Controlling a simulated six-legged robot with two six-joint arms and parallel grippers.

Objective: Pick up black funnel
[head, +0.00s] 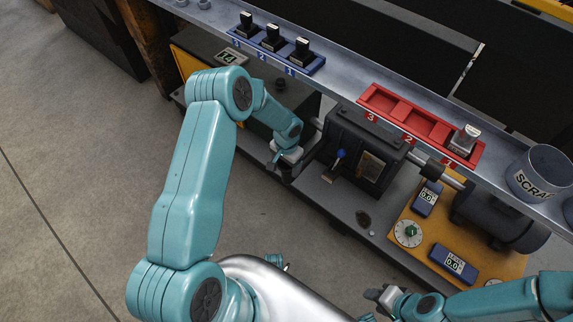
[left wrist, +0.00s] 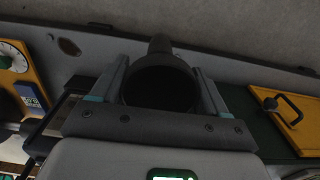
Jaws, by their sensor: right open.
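The black funnel (left wrist: 160,88) shows in the left wrist view as a dark round mouth with a narrower part beyond it. It lies between the two fingers of my left gripper (left wrist: 165,92), one finger close along each side. I cannot tell whether the fingers press on it. In the head view my left gripper (head: 291,168) is low at the left end of the dark machine housing, and the funnel is mostly hidden there. My right gripper (head: 376,301) is at the bottom of the head view, away from the funnel, open and empty.
The dark machine housing (head: 352,142) stands right of my left gripper. Above are a red numbered tray (head: 395,108) with a metal piece, a blue rack (head: 262,58) with black-topped pieces and a scrap bin (head: 535,178). A yellow panel (head: 478,245) carries gauges. Open floor lies left.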

